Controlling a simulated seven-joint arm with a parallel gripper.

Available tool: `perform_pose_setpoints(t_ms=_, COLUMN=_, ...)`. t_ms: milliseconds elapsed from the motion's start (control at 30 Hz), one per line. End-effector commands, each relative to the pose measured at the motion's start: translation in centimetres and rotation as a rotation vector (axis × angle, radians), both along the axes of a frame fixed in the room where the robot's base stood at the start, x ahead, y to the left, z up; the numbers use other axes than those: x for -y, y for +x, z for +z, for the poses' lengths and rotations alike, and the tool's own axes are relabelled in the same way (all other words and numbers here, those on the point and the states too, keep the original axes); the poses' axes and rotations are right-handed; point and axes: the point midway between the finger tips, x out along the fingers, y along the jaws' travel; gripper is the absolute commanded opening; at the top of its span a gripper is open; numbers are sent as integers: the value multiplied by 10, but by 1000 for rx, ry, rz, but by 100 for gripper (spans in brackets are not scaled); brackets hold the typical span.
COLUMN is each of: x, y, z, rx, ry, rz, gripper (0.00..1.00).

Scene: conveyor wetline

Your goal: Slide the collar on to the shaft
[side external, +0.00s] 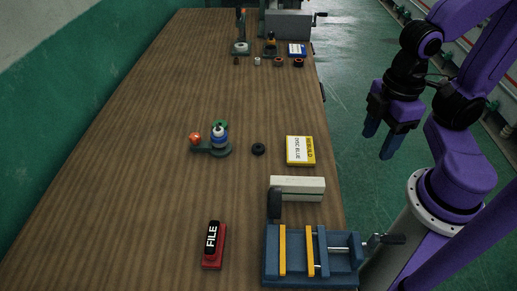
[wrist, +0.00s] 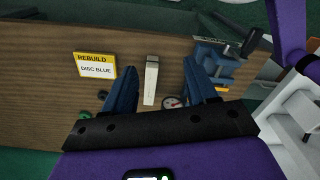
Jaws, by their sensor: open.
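A small upright stand (side external: 219,150) with a dark green base stands mid-table, carrying a stack of green, white and blue parts around its post. I take the post as the shaft, but cannot tell for certain. A black ring (side external: 258,149), possibly the collar, lies flat on the table just right of the stand and apart from it. It also seems to show in the wrist view (wrist: 102,95), partly beside a finger. My gripper (side external: 378,142) is open and empty, raised beyond the table's right edge, well away from the ring and stand.
A yellow-edged card (side external: 300,150) reads "REBUILD DISC BLUE" in the wrist view (wrist: 95,66). A pale block (side external: 297,187), blue vise (side external: 340,268) and red FILE holder (side external: 213,246) occupy the near table. Several small parts and another card (side external: 297,49) are at the far end. The left table is clear.

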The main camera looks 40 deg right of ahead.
Motion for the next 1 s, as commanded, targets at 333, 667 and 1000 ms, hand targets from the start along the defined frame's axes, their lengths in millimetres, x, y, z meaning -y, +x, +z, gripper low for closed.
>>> perform_pose_setpoints(t_ms=333, x=-1, y=2, z=0, rx=0, ry=0, rz=-15, gripper=65)
perform_pose_setpoints(t_ms=667, x=-32, y=61, z=6, rx=-15, ry=-2, rz=-615, gripper=65)
perform_pose_setpoints(t_ms=1000, x=-61, y=153, z=5, rx=-30, ry=1, rz=-1505, gripper=65)
